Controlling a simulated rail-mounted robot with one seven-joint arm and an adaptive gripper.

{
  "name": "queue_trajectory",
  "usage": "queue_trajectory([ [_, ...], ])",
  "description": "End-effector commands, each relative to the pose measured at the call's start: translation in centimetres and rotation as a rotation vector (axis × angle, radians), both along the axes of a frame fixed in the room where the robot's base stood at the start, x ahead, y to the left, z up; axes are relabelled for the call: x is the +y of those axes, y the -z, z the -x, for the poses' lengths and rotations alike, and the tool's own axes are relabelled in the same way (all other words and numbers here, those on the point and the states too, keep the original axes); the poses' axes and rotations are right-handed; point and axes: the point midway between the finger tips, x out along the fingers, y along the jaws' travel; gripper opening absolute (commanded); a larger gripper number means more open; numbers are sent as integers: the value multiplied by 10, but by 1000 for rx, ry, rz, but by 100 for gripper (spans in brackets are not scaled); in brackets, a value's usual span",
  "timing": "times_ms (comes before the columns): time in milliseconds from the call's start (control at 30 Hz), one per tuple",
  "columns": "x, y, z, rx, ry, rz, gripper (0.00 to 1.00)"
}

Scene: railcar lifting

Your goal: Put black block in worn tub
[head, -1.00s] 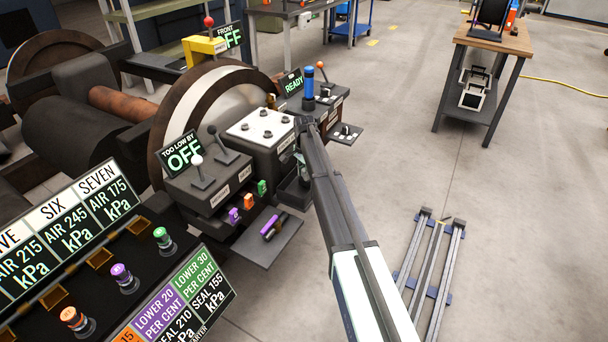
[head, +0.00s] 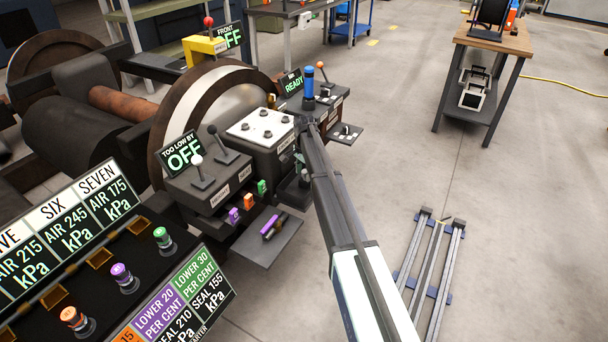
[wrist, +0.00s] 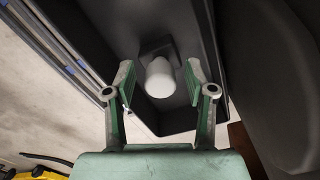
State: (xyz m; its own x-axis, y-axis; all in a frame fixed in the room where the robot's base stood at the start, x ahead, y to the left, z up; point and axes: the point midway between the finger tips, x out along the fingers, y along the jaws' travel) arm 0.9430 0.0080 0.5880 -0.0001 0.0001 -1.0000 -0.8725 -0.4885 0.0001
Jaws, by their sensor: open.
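My gripper (wrist: 158,80) is open in the wrist view, its two green-padded fingers spread over a dark tub (wrist: 205,45). Inside the tub, between and beyond the fingertips, a rounded white piece (wrist: 160,78) stands near a dark, flat-sided shape (wrist: 157,48). I cannot tell whether that shape is the black block or part of the tub. The fingers hold nothing. In the head view my gripper (head: 304,178) is low beside the grey console, mostly hidden by my arm. The dark tub (head: 287,196) shows only partly there. I cannot make out wear on it.
A grey shelf (head: 283,247) carries a purple cylinder (head: 269,225) and a dark piece. The console (head: 268,150) with levers and knobs stands close to my gripper's left. A metal rail frame (head: 425,270) lies on the floor at right.

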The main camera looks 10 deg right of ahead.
Motion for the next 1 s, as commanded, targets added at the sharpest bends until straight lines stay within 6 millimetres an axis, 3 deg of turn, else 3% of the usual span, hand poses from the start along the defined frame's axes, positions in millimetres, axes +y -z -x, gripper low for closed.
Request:
queue_trajectory([
  [500, 0, -92, 0, -1, 0, 0, 55],
  [700, 0, -111, 0, -1, 0, 0, 55],
  [1000, 0, -115, 0, 0, 0, 0, 55],
])
